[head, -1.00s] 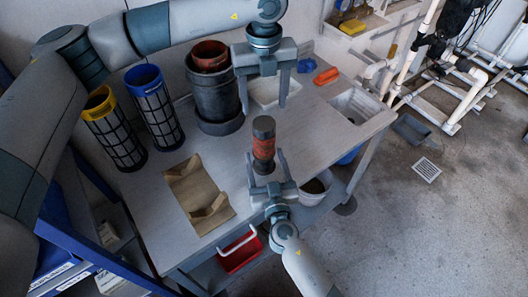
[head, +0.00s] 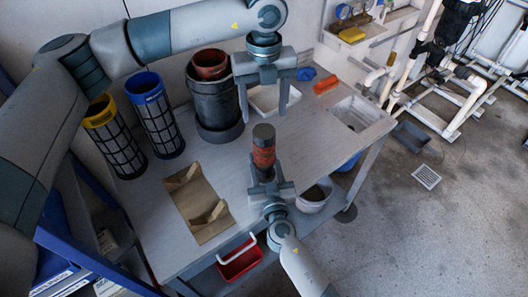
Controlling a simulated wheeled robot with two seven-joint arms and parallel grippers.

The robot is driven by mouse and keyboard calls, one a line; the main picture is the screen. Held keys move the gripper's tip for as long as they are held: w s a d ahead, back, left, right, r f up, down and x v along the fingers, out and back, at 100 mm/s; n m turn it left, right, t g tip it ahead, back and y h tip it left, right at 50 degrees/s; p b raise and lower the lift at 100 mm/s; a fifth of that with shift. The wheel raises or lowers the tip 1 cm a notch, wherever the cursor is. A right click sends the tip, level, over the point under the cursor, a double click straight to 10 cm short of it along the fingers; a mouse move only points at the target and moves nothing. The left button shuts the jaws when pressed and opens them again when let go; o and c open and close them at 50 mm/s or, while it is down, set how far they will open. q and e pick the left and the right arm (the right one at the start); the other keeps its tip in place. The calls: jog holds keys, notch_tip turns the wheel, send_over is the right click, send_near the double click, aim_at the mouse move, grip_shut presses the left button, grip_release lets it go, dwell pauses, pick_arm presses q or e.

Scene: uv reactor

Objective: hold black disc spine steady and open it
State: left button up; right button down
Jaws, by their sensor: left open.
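The black disc spine (head: 264,148), a short upright cylinder with dark ends and a reddish-brown middle, stands near the right front of the grey table. My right gripper (head: 264,165) comes from the front edge, with its fingers close against both sides of the spine's lower part. They look shut on it, and the palm hides part of the base. My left gripper (head: 263,108) points down, open and empty, above and behind the spine's top, with its fingers spread wide apart.
A dark bucket with a brown pot (head: 209,66) stands behind left. Blue-topped (head: 155,115) and yellow-topped (head: 113,138) mesh cylinders stand further left. A tan cradle (head: 198,205) lies on the table (head: 160,232). A white tray (head: 268,98) and orange item (head: 326,85) lie behind.

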pick_arm(q)
jog(key=m, duration=1.2)
jog(key=shift+m, duration=0.4)
jog(key=m, duration=1.8)
jog(key=shift+m, duration=0.3)
jog(key=m, duration=1.3)
jog(key=shift+m, duration=0.3)
